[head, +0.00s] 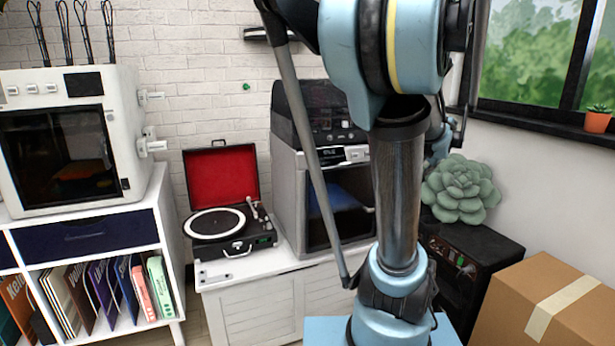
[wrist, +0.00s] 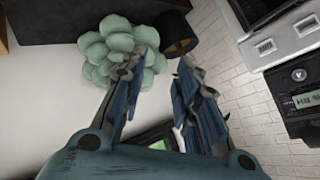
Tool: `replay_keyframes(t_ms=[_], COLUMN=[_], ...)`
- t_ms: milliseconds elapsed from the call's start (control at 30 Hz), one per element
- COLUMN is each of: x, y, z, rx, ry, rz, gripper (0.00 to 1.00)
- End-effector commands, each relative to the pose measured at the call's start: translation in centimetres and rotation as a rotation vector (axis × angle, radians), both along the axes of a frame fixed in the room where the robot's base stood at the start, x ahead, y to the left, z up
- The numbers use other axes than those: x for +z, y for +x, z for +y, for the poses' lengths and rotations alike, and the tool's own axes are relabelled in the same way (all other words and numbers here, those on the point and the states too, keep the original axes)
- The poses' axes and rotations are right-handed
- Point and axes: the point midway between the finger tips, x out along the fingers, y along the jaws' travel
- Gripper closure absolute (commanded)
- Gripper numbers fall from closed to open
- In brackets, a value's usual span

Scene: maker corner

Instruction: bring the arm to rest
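My arm stands in the middle right of the head view, a light blue and dark grey column with its upper links rising past the top edge. My gripper is not clearly visible in the head view. In the wrist view my gripper (wrist: 158,92) has its two blue-padded fingers spread apart, with a clear gap between the tips and nothing held. Behind the left finger is the pale green succulent (wrist: 118,45), which appears apart from the fingers, though the depth is hard to judge. The succulent also shows in the head view (head: 460,189).
A red-lined record player (head: 222,205) and a grey machine (head: 320,165) stand on a white cabinet (head: 265,310). A white 3D-printer-like box (head: 65,140) tops a shelf at left. A cardboard box (head: 550,300) and black unit (head: 465,250) are at right. A window sill (head: 540,127) holds a small potted plant.

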Motion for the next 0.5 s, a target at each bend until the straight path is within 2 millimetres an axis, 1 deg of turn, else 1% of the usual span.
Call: replay_keyframes(t_ms=[33, 100, 167, 200, 267, 300, 367, 400, 467, 500], x=[-1.2, -2.7, -4.1, -5.0, -6.4, -7.3, -8.7, -9.6, -10.9, -11.8], y=[-1.1, -2.8, -4.5, -5.7, -7.7, -9.0, -11.2, -12.6, -14.9, -16.4], z=[2.8, 6.0, 8.5, 10.0, 12.1, 13.5, 15.2, 16.3, 17.7, 18.4], rx=[0.067, 0.154, 0.230, 0.279, 0.354, 0.403, 0.477, 0.527, 0.600, 0.647], ry=[-0.012, -0.031, -0.050, -0.063, -0.084, -0.097, -0.120, -0.135, -0.159, -0.176], rz=[0.048, 0.118, 0.176, 0.215, 0.272, 0.309, 0.367, 0.404, 0.460, 0.496], gripper=[0.71, 0.71, 0.71, 0.71, 0.71, 0.71, 0.71, 0.71, 0.71, 0.71])
